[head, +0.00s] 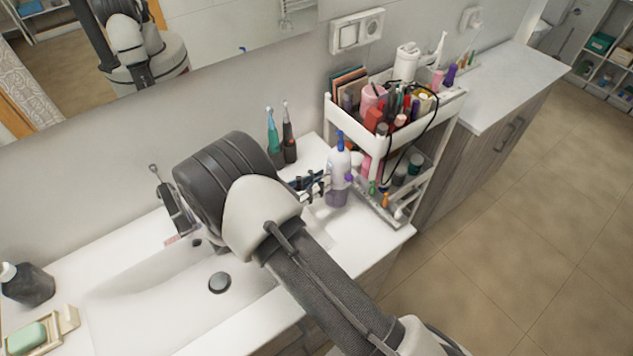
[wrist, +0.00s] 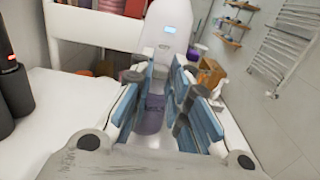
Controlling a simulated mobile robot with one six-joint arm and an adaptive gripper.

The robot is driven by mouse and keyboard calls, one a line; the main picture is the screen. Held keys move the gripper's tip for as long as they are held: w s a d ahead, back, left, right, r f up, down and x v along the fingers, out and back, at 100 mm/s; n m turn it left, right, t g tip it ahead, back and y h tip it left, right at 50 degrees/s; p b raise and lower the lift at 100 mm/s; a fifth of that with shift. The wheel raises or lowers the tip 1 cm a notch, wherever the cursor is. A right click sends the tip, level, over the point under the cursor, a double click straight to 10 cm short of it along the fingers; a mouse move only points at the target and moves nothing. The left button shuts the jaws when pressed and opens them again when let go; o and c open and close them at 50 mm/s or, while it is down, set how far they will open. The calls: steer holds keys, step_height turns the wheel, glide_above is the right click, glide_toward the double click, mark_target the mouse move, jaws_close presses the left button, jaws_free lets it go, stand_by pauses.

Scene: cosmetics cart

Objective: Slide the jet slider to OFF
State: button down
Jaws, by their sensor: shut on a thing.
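A water flosser (head: 338,170) stands on the countertop just left of the cart. It has a white body, a blue tip and a purple lower part. My gripper (head: 324,184) reaches the flosser from the left. Its blue-padded fingers (wrist: 160,82) are shut on the flosser, one on each side. They hide part of the body, and the purple part shows between them.
A white cart (head: 391,145) full of cosmetics stands close behind and right of the flosser. Two electric toothbrushes (head: 281,140) stand behind my gripper. A sink basin (head: 160,290) lies to the left, with a tap (head: 172,207) behind it. The countertop's front edge is near.

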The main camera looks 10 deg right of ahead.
stand_by(0.4)
step_height(320, 180, up, 2)
steer(key=shift+p, duration=0.65)
steer(key=c, duration=1.5)
jaws_free()
steer(key=shift+f, duration=0.1)
steer(key=v, duration=1.2)
